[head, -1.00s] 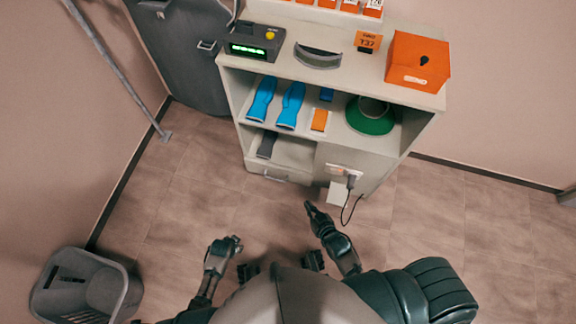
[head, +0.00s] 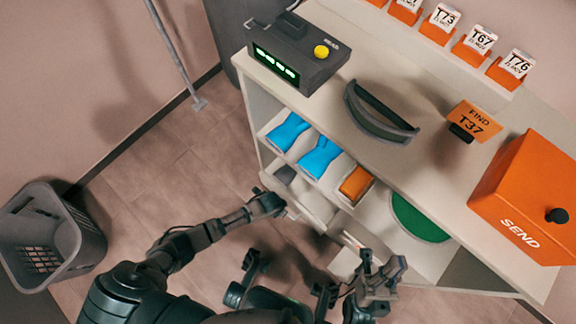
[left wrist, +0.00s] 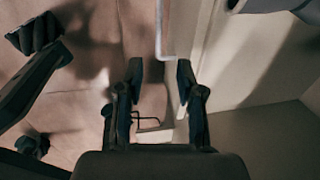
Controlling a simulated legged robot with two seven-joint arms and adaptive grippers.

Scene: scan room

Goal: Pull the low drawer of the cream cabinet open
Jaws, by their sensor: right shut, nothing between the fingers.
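The cream cabinet (head: 415,105) stands in front of me, its top and open shelves showing in the head view. Its low part (head: 312,208), below the blue gloves, is partly hidden by my left arm; I cannot tell how far the drawer is out. My left gripper (head: 270,203) is at this low part. In the left wrist view my left gripper (left wrist: 157,85) has its fingers apart, with a thin dark loop (left wrist: 148,122), perhaps the handle, visible between them. I cannot tell whether it touches. My right gripper (head: 378,277) is shut and empty, beside the cabinet's lower front.
Blue gloves (head: 318,155), an orange item (head: 356,184) and a green disc (head: 415,218) lie on the shelf. An orange box (head: 525,195) and a device with a green display (head: 298,52) stand on top. A grey basket (head: 50,240) stands at the left wall.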

